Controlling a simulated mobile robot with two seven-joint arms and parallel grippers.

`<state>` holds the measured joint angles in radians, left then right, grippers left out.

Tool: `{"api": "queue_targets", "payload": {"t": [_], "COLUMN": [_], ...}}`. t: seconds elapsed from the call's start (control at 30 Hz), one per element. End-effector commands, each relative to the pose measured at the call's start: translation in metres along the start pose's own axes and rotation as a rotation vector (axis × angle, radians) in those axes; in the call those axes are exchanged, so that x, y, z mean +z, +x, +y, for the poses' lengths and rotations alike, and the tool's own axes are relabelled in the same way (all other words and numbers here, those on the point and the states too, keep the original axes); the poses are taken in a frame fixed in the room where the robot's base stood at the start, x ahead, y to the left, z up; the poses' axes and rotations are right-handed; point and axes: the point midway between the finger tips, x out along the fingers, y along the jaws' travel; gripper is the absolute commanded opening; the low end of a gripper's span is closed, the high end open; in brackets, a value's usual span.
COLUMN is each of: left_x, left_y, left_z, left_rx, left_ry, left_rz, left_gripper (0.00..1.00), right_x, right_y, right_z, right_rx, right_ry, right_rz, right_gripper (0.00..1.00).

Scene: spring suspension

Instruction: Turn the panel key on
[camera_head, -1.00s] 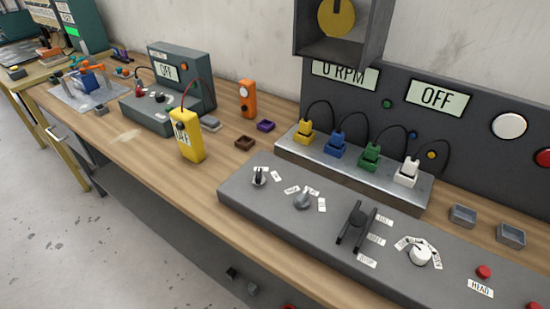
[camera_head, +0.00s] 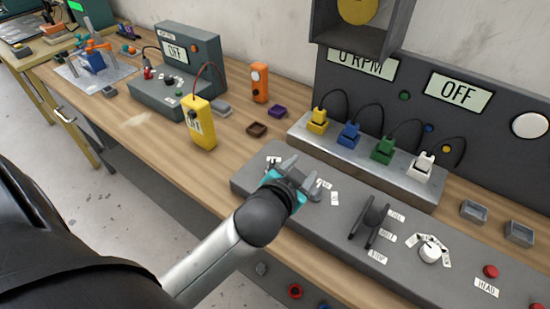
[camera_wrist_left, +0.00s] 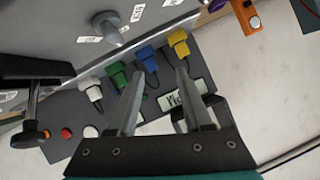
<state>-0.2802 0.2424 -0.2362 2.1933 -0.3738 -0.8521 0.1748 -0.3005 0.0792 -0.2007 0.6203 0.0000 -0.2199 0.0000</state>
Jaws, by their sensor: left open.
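The grey control panel (camera_head: 340,223) lies along the front of the bench. My left gripper (camera_head: 303,175) is open and empty above its left end. The small switch at that end, which looks like the panel key, is hidden behind my gripper in the head view; one white label (camera_head: 273,160) shows beside it. In the left wrist view my open fingers (camera_wrist_left: 160,75) have nothing between them. A grey pointed knob (camera_wrist_left: 107,26) with several labels shows there, apart from the fingers. I cannot make out the key there. My right gripper is not in view.
A black lever (camera_head: 372,216), a white dial (camera_head: 430,253) and a red button (camera_head: 491,271) are farther right on the panel. Behind is a metal strip (camera_head: 375,170) with coloured plugs. A yellow meter (camera_head: 199,125) stands left on the bench.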

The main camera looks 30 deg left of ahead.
Motion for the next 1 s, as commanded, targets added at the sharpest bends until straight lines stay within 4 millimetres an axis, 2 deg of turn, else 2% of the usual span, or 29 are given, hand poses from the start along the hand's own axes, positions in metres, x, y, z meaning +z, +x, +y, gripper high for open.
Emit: {"api": "queue_targets", "payload": {"t": [0.03, 0.13, 0.3, 0.4, 0.5, 0.6, 0.73, 0.87, 1.0], "left_x": [-0.029, -0.088, -0.176, -0.214, -0.237, -0.246, -0.238, -0.210, -0.169], "left_y": [0.007, 0.011, -0.004, -0.020, -0.036, -0.050, -0.057, -0.052, -0.033], "left_z": [-0.006, -0.011, 0.002, 0.020, 0.043, 0.069, 0.097, 0.112, 0.105], "left_rx": [-0.022, -0.049, -0.033, 0.012, 0.083, 0.179, 0.335, 0.524, 0.745], "left_ry": [0.037, 0.119, 0.301, 0.436, 0.590, 0.762, 1.012, 1.278, 1.563], "left_rz": [0.108, 0.337, 0.711, 0.909, 1.081, 1.219, 1.332, 1.358, 1.268], "left_gripper": [0.50, 0.50, 0.50, 0.50, 0.50, 0.50, 0.50, 0.50, 0.50], "right_x": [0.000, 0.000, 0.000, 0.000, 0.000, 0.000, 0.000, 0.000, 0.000], "right_y": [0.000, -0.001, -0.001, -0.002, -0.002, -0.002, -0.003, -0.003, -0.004], "right_z": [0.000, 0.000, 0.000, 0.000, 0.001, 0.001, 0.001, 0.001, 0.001], "right_rx": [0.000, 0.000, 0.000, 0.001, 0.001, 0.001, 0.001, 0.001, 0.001], "right_ry": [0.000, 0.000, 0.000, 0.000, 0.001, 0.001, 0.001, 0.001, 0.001], "right_rz": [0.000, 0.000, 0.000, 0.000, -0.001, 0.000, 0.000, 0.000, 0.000], "right_gripper": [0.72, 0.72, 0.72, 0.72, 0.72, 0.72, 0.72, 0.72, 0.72]}}
